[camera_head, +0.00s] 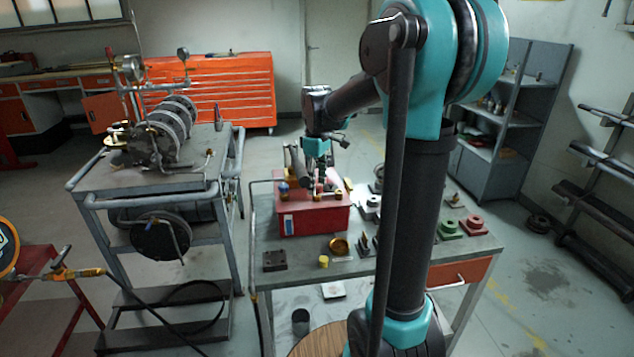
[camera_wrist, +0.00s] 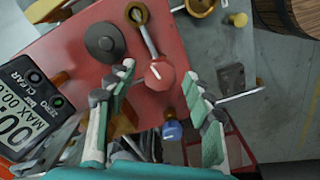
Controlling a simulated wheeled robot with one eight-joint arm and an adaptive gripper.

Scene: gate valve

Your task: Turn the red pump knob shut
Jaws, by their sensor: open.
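The red knob (camera_wrist: 160,76), with a white line on its top, sits on the red pump box (camera_wrist: 75,50) in the wrist view. My gripper (camera_wrist: 159,76) is open, with one fingertip on each side of the knob. I cannot tell whether either finger touches it. A blue knob (camera_wrist: 172,130) lies nearer the palm, between the fingers. In the head view my gripper (camera_head: 317,165) points down over the red box (camera_head: 318,222), which stands on the grey table (camera_head: 450,257). The blue knob (camera_head: 283,187) shows there too; the red knob is hard to make out.
A digital gauge (camera_wrist: 28,105) is at the left. Brass cup (camera_head: 339,246), black block (camera_head: 274,260) and green flange (camera_head: 447,229) lie on the table around the box.

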